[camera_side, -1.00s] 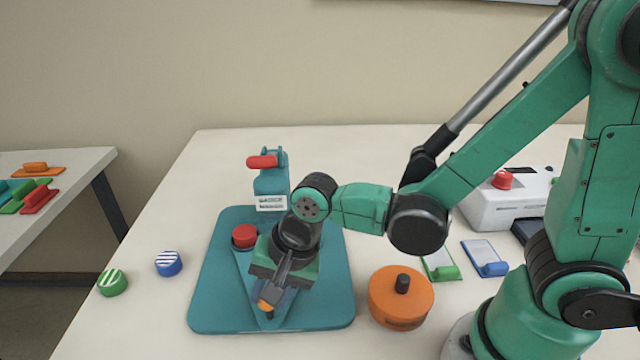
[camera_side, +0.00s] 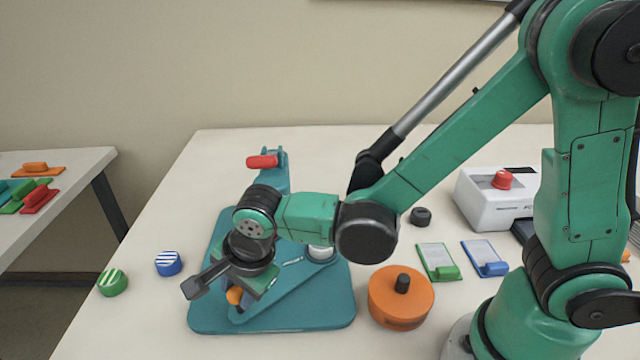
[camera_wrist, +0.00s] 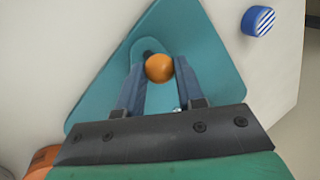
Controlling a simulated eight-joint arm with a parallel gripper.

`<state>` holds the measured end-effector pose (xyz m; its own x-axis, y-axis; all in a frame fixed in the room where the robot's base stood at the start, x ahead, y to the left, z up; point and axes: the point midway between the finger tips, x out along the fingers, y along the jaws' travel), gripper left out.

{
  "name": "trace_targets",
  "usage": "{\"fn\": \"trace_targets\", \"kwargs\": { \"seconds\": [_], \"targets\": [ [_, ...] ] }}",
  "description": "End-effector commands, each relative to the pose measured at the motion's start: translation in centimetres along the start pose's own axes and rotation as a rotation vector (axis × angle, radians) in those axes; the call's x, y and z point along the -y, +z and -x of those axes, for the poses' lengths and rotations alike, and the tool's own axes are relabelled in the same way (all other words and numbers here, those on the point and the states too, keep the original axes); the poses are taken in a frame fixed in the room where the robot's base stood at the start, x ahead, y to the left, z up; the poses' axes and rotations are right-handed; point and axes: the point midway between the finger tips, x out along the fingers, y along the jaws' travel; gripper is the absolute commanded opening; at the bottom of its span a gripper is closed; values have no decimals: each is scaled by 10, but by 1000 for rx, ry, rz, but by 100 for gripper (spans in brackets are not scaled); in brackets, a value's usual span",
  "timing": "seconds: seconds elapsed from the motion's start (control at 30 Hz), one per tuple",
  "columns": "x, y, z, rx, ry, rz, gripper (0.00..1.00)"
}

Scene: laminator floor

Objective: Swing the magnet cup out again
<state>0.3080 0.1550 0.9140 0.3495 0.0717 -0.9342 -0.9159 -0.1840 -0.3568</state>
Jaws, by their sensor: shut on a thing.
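My gripper (camera_side: 238,300) is low over the left front part of the teal base plate (camera_side: 210,318). It is shut on the orange knob (camera_side: 235,295) of the teal swing arm (camera_side: 275,287). In the wrist view the knob (camera_wrist: 159,68) sits between the two fingertips (camera_wrist: 160,78). The swing arm runs from the knob back and right to a pale round cup (camera_side: 320,253) at the right of the plate. I cannot tell whether this is the magnet cup. The plate's back left part is hidden behind my wrist.
A press head with a red handle (camera_side: 262,162) stands behind the plate. Blue (camera_side: 168,263) and green (camera_side: 112,283) striped discs lie left. A round orange container (camera_side: 400,303) stands right. Beyond are a black knob (camera_side: 421,216), clip frames (camera_side: 437,261) and a white box (camera_side: 490,200).

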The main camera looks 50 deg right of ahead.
Motion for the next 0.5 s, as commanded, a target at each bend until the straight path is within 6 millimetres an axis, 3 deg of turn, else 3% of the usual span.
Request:
{"fn": "trace_targets", "kwargs": {
  "seconds": [0.5],
  "targets": [
    [15, -1, -6, -71, -1, -168, 0]
  ]
}}
